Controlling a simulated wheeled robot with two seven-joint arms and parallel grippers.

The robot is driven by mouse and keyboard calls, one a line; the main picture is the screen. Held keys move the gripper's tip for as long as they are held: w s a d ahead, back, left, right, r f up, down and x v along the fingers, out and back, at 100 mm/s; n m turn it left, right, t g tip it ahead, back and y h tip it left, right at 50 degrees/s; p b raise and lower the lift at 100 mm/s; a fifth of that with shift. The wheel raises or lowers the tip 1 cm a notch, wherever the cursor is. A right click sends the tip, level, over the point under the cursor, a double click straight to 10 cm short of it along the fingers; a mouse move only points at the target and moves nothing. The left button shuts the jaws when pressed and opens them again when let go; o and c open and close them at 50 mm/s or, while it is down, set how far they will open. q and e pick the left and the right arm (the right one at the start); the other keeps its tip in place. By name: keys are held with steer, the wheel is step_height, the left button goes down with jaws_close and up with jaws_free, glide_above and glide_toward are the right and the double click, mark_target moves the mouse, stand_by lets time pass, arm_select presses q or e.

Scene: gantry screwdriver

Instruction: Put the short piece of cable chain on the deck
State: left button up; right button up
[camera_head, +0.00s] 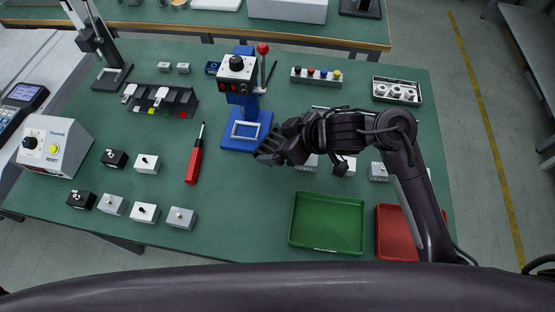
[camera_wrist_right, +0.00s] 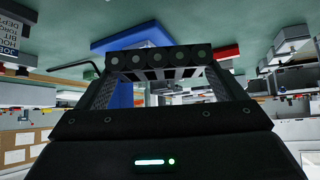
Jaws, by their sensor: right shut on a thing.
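My right gripper (camera_head: 268,152) is above the table, at the front right edge of the blue base (camera_head: 230,143) of an upright blue stand. In the right wrist view, its fingers are apart and shut on a black piece with a row of round holes (camera_wrist_right: 160,58), which looks like the short cable chain. The piece spans between the fingertips, and blue (camera_wrist_right: 130,35) shows behind it. In the head view it is hard to tell from the dark gripper. Which surface is the deck is not clear; the blue base has a pale rectangular frame (camera_head: 245,130) on it. My left gripper is out of view.
The stand carries a grey control box (camera_head: 237,67) and red-knobbed lever (camera_head: 262,49). A red-handled screwdriver (camera_head: 195,160) lies left of it. A green tray (camera_head: 328,248) and red tray (camera_head: 396,245) are at the front right. Small grey boxes (camera_head: 145,213) stand at the front left.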

step_height(320, 180, down, 3)
steer(key=shift+r, duration=0.2)
steer(key=shift+f+b, duration=0.25)
steer(key=shift+b, duration=0.1)
step_height(320, 180, down, 4)
steer(key=shift+r+b, duration=0.15)
steer(key=shift+b, duration=0.65)
steer(key=shift+f, duration=0.2)
steer(key=o, duration=0.7)
steer(key=shift+c, duration=0.2)
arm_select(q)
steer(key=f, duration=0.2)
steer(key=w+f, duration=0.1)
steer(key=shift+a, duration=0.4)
arm_select(e)
steer(key=shift+o, duration=0.2)
